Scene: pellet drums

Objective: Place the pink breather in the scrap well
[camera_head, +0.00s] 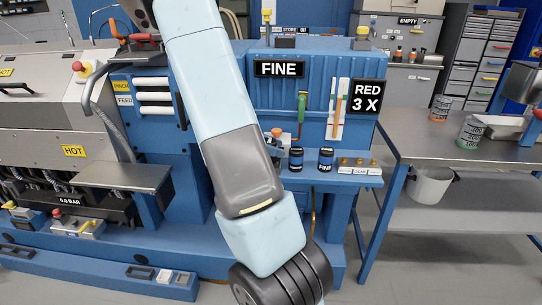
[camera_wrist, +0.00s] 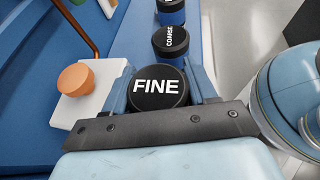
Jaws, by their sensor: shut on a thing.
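My gripper (camera_wrist: 160,92) is shut on a round black-lidded canister marked FINE (camera_wrist: 158,86), with one blue finger on each side of its lid. I see nothing clearly pink in either view. A round orange knob or cap (camera_wrist: 75,79) sits on a white block (camera_wrist: 88,104) to the left of my gripper, apart from it. An orange piece (camera_head: 277,132) also shows beside my arm in the head view. I cannot identify a scrap well.
Two blue, black-lidded canisters (camera_head: 296,158) (camera_head: 326,159) stand on the machine's ledge, near several small knobs (camera_head: 360,162). A grey bin (camera_head: 431,186) hangs at the steel bench (camera_head: 440,150) on the right.

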